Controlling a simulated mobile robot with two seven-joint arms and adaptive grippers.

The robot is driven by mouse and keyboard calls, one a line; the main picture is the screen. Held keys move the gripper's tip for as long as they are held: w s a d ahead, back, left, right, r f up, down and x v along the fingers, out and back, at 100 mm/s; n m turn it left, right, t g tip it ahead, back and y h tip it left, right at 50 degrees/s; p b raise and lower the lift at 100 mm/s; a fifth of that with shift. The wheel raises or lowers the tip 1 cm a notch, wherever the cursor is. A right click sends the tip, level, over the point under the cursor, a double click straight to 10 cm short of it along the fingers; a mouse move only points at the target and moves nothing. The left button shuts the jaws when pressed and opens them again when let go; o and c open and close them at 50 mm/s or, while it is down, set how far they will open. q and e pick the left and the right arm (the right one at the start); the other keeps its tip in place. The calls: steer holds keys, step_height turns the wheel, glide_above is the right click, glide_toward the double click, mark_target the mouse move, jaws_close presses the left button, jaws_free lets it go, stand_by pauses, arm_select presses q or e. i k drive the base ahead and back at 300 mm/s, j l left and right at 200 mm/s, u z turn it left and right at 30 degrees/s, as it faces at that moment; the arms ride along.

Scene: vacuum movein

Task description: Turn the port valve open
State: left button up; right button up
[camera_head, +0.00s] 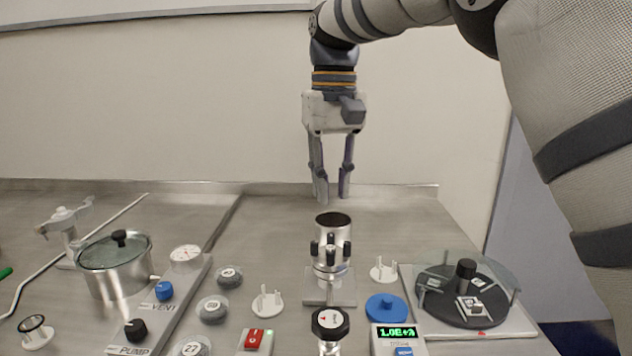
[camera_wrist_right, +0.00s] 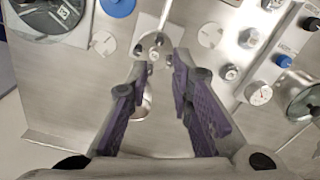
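A black hexagonal knob with a white, red-marked label (camera_head: 330,322), which looks like the port valve's handle, sits at the front centre on a metal stem. Behind it stands a silver cylindrical port (camera_head: 332,262) with a dark top and several black clamp knobs around it. My right gripper (camera_head: 332,198) hangs fingers-down above and behind the port, apart from it. Its purple-lined fingers are open with nothing between them. In the right wrist view the open fingers (camera_wrist_right: 160,62) frame the metal port fitting (camera_wrist_right: 153,46). My left gripper is not in view.
A glass-lidded pot (camera_head: 115,265) and a panel with VENT (camera_head: 164,291) and PUMP knobs (camera_head: 135,330) stand left. A red switch (camera_head: 254,339), a green display (camera_head: 396,333), a blue disc (camera_head: 386,307) and a covered turntable (camera_head: 466,290) surround the port.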

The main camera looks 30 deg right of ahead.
mark_target(329, 323)
steer(key=k, duration=1)
